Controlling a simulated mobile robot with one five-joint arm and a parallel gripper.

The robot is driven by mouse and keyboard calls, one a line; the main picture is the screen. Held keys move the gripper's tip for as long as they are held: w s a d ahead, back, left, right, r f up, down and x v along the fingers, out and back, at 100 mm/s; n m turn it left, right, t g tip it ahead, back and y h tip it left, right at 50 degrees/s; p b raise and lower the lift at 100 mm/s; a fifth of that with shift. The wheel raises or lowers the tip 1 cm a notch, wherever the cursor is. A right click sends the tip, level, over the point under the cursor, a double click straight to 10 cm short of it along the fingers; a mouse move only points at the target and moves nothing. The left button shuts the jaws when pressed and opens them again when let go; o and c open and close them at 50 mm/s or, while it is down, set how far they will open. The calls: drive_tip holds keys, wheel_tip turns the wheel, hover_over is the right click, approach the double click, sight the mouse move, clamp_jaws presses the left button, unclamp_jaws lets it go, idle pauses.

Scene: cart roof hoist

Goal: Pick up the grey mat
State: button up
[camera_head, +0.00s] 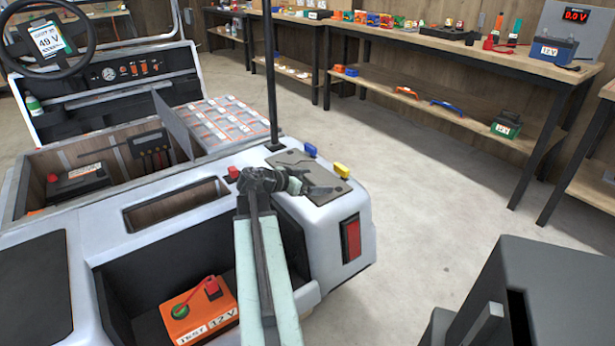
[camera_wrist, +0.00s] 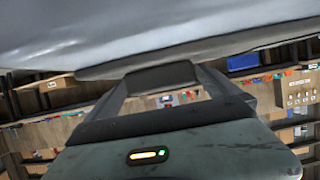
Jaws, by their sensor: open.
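The grey mat (camera_head: 308,167) lies flat on the light-coloured rear deck of the cart, near its right corner. A blue block (camera_head: 311,150) and a yellow block (camera_head: 341,170) sit at its edges. My gripper (camera_head: 314,188) is open, and in the head view it overlaps the mat's near part; the gap between them cannot be told. In the wrist view my gripper (camera_wrist: 164,95) shows below a large pale-grey surface. I cannot make out the mat in that view.
A dark upright post (camera_head: 271,75) rises beside the mat. A red knob (camera_head: 233,173) is to its left. An orange 12 V battery (camera_head: 200,312) sits in the cart's rear bay. Workbenches (camera_head: 430,48) line the wall; the concrete floor (camera_head: 425,185) between is clear.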

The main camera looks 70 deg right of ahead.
drive_tip(key=c, duration=1.9)
drive_tip(key=shift+r, duration=0.15)
wheel_tip(320, 180, up, 10)
drive_tip(key=p, duration=1)
